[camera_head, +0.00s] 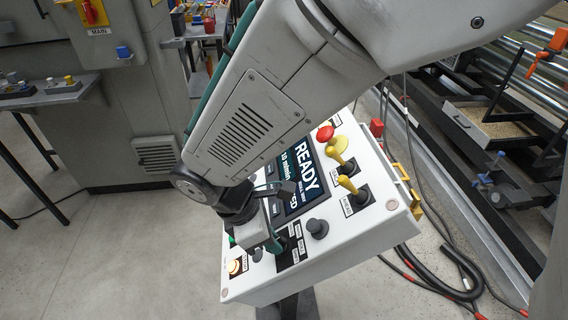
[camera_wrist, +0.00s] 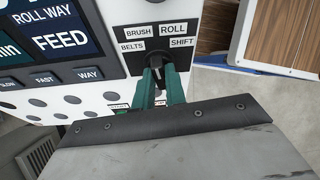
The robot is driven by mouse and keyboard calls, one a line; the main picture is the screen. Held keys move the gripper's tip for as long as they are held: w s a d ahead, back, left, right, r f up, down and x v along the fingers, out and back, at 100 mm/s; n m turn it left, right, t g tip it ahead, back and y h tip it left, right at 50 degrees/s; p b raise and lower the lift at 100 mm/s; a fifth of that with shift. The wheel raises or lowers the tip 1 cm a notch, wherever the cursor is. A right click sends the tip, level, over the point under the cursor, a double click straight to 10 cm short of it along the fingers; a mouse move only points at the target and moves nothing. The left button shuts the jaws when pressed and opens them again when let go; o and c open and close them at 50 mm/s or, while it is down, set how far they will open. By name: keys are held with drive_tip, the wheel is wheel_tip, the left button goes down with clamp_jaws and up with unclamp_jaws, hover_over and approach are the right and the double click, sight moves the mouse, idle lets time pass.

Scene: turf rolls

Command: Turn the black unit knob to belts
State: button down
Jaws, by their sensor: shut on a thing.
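The black unit knob (camera_wrist: 157,59) shows in the wrist view on the white control panel, just below the labels BRUSH, ROLL, BELTS and SHIFT. The BELTS label (camera_wrist: 132,46) is up and left of the knob. My gripper (camera_wrist: 160,80) has its teal fingers on either side of the knob and is shut on it. The fingers hide much of the knob, and which label it points to cannot be told. In the camera_head view my gripper (camera_head: 273,241) reaches down to the panel's lower part, and my arm covers the panel's left side.
The control box (camera_head: 330,258) has a READY screen (camera_head: 302,180), a red button (camera_head: 325,133), yellow levers (camera_head: 347,184) and another dark knob (camera_head: 317,228) close to my gripper. Roller machinery (camera_head: 500,130) stands at right. Cables lie on the floor.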

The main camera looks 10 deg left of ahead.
drive_tip(key=n+g+h, duration=0.1)
drive_tip(key=n, duration=0.4)
drive_tip(key=shift+w+f, duration=0.1)
drive_tip(key=shift+f, duration=0.05)
drive_tip(key=shift+n+g+h, duration=0.5)
drive_tip(key=shift+n, duration=1.7)
drive_tip(key=shift+f, duration=0.1)
drive_tip(key=c, duration=1.4)
unclamp_jaws()
drive_tip(key=shift+c, duration=0.2)
drive_tip(key=v, duration=0.8)
